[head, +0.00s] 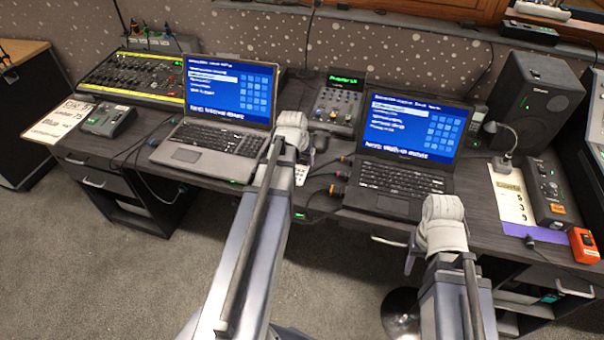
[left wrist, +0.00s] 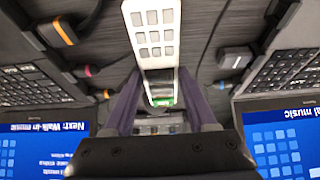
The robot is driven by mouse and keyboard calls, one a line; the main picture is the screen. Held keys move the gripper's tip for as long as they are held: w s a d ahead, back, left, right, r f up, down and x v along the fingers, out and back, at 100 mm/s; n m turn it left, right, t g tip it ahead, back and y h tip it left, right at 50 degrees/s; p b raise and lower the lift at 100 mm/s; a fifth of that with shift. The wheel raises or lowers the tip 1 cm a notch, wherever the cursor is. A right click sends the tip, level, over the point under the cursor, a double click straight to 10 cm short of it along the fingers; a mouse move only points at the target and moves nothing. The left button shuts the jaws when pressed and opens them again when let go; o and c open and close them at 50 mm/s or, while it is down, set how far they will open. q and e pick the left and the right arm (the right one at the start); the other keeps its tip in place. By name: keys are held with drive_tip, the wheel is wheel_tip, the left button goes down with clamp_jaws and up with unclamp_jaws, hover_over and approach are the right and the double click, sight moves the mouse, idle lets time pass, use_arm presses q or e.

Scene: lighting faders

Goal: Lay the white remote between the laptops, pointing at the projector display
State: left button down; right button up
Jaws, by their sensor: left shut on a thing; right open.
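The white remote (left wrist: 152,35), with grey buttons, is in my left gripper (left wrist: 160,100), which is shut on it. In the head view, my left gripper (head: 296,165) is over the desk strip between the left laptop (head: 215,110) and the right laptop (head: 408,150), and its wrist hides most of the remote. I cannot tell whether the remote touches the desk. The projector display (head: 346,80), with green text, stands on a panel behind this strip. My right gripper (head: 415,252) is open and empty, in front of the right laptop.
Cables and coloured plugs (head: 340,176) lie between the laptops, near the left gripper. A lighting mixer (head: 132,78) is at the left. A speaker (head: 535,100), a sheet and an orange box (head: 584,245) are at the right.

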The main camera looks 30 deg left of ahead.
sight(301, 165)
use_arm(q)
drive_tip(key=shift+f+b, duration=1.9)
drive_tip(key=shift+f, duration=0.05)
drive_tip(key=shift+r, duration=0.15)
drive_tip(key=c, duration=0.7)
unclamp_jaws()
drive_tip(key=shift+f, duration=0.2)
drive_tip(key=o, duration=0.5)
drive_tip(key=shift+r, duration=0.15)
